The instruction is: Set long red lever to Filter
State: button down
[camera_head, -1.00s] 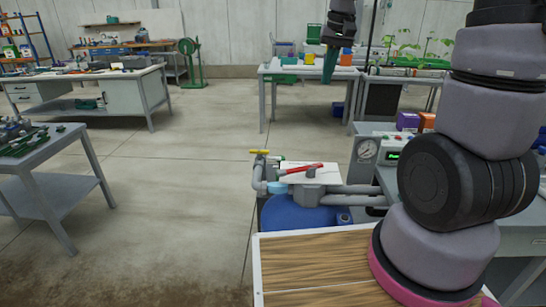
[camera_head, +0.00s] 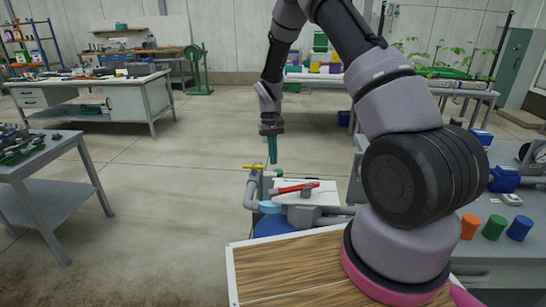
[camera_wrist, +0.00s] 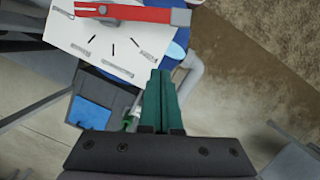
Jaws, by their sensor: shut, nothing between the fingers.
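The long red lever (camera_head: 297,188) sits on top of a white plate (camera_head: 322,190) above the valve in the head view. In the wrist view the red lever (camera_wrist: 135,13) lies across the top of the white plate (camera_wrist: 95,40), which has short black marks and labels too small to read. My gripper (camera_head: 272,162) is above and just behind the valve, pointing down, apart from the lever. Its teal fingers (camera_wrist: 160,75) are shut and empty in the wrist view, with their tips near the plate's edge.
A yellow-handled tap (camera_head: 254,167) stands on grey piping left of the plate. A blue tank (camera_head: 270,225) is below the valve. A wooden board (camera_head: 290,265) is in front. A bench at right holds coloured cups (camera_head: 494,227).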

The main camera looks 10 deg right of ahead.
jog(key=x, duration=0.7)
jog(key=shift+s, duration=0.25)
jog(key=s, duration=0.3)
jog(key=shift+d+r, duration=0.15)
jog(key=shift+s, duration=0.25)
jog(key=shift+s+n, duration=0.3)
